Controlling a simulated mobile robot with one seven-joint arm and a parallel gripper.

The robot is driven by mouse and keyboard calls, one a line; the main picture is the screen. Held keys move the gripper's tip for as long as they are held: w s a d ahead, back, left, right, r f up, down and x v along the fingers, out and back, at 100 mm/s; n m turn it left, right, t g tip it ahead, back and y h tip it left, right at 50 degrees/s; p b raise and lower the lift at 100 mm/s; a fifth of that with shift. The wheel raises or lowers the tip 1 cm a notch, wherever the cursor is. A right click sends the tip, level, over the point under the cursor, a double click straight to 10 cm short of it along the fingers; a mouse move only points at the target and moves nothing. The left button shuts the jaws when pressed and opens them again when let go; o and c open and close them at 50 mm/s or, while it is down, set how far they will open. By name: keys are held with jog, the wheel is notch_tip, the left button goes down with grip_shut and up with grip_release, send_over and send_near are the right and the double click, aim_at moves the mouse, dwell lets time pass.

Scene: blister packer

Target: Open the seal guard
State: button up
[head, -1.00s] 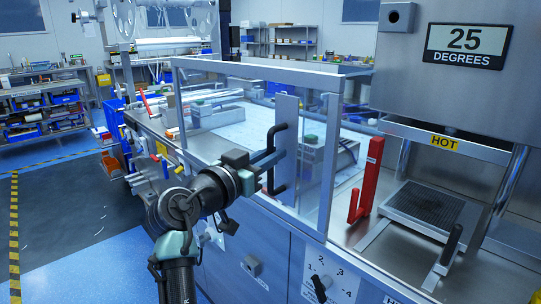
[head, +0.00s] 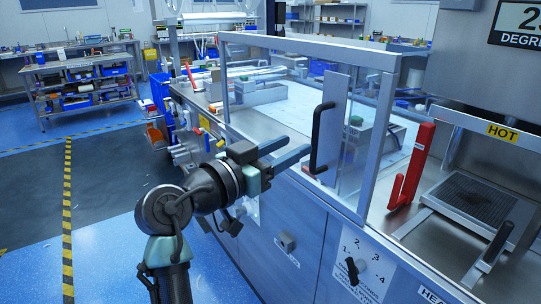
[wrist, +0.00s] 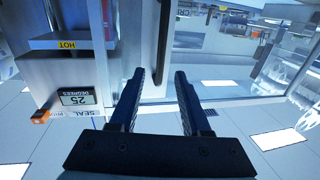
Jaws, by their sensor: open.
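The guard (head: 392,128) is a clear panel in a grey metal frame on the front of the machine, and it stands closed. A black upright bar handle (head: 317,138) is fixed on its pale strip. My gripper (head: 299,147) is open, with its two fingers pointing at the handle from the left. In the wrist view, the handle (wrist: 163,42) stands as a dark bar beyond and between the spread fingertips (wrist: 160,72). The fingers look empty, and I cannot tell whether either touches the handle.
A red upright lever (head: 411,168) stands right of the guard, near the station marked HOT (head: 504,132). A numbered selector knob (head: 353,271) is on the front panel below. Open floor (head: 105,235) lies to the left.

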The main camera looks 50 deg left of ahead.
jog(key=shift+s+d, duration=0.2)
jog(key=shift+s, duration=0.95)
jog(key=shift+s+d, duration=0.2)
jog(key=shift+s, duration=0.95)
jog(key=shift+w, duration=0.1)
jog(key=w+d+r+t, duration=0.1)
jog(key=w+d+r, duration=0.25)
jog(key=d, duration=0.25)
jog(key=w+d+r+m+t, duration=0.1)
jog(key=w+d+r, duration=0.1)
jog(key=d+r, duration=0.3)
jog(key=w+d+r+t, duration=0.1)
jog(key=w+d+r, duration=0.2)
jog(key=d, duration=0.4)
jog(key=s+d+r+t+h, duration=0.1)
jog(key=s+d+r+t, duration=0.15)
jog(key=d+r, duration=0.3)
jog(key=s+d+r+m+t+h, duration=0.1)
jog(key=s+d+r+t, duration=0.1)
jog(key=s+d+r, duration=0.35)
jog(key=s+d+r+t+h, duration=0.1)
jog(key=d+r+t, duration=0.15)
jog(key=d, duration=0.55)
notch_tip(320, 180, up, 20)
jog(key=p, duration=2)
jog(key=shift+w+a, duration=0.1)
